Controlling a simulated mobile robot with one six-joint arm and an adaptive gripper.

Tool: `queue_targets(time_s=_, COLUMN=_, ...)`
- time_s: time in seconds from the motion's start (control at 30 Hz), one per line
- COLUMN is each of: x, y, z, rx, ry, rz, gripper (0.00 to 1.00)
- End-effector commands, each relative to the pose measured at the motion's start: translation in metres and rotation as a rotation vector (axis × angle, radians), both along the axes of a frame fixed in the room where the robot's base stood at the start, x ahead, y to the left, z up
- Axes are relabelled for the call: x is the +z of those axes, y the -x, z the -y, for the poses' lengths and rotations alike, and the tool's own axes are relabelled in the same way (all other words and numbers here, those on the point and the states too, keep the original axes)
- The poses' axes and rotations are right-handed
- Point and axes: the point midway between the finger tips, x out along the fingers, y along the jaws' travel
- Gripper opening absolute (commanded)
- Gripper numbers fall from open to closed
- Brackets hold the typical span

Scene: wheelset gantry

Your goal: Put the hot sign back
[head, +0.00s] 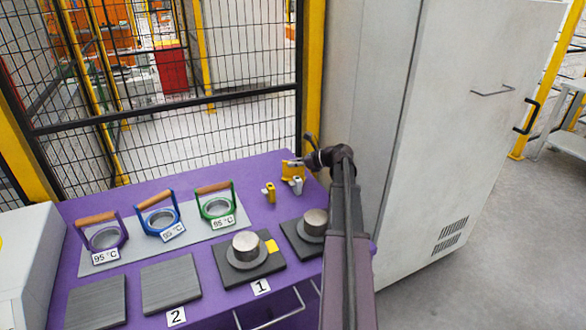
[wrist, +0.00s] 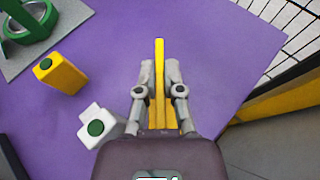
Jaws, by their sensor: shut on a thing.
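The hot sign (head: 291,173) is a yellow piece at the back right corner of the purple table. In the wrist view the yellow sign (wrist: 159,55) shows edge-on as a thin upright strip with a wider part lower down. My gripper (wrist: 158,78) is shut on it, with one grey finger on each side. In the head view my gripper (head: 296,162) is at the sign's top. Any lettering on the sign is not readable. I cannot tell whether its base touches the table.
A yellow block (wrist: 60,73) and a white block (wrist: 98,128) stand left of my gripper. Three handled rings, including a green one (head: 217,206), sit on a grey mat (head: 190,232). Metal cylinders (head: 246,246) stand on dark pads. A tall cabinet (head: 440,130) and fence (head: 240,60) border the table.

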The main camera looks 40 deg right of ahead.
Motion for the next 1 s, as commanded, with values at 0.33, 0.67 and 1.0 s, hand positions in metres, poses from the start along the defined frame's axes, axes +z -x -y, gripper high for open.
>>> queue_targets(time_s=0.33, x=-0.0007, y=0.0002, z=0.0003, rx=0.0, ry=0.0, rz=0.0, gripper=0.0)
queue_targets(time_s=0.67, x=-0.0035, y=0.0003, z=0.0004, rx=-0.001, ry=0.0, rz=0.0, gripper=0.45)
queue_targets(time_s=1.0, x=-0.0031, y=0.0003, z=0.0005, rx=-0.001, ry=0.0, rz=0.0, gripper=0.45)
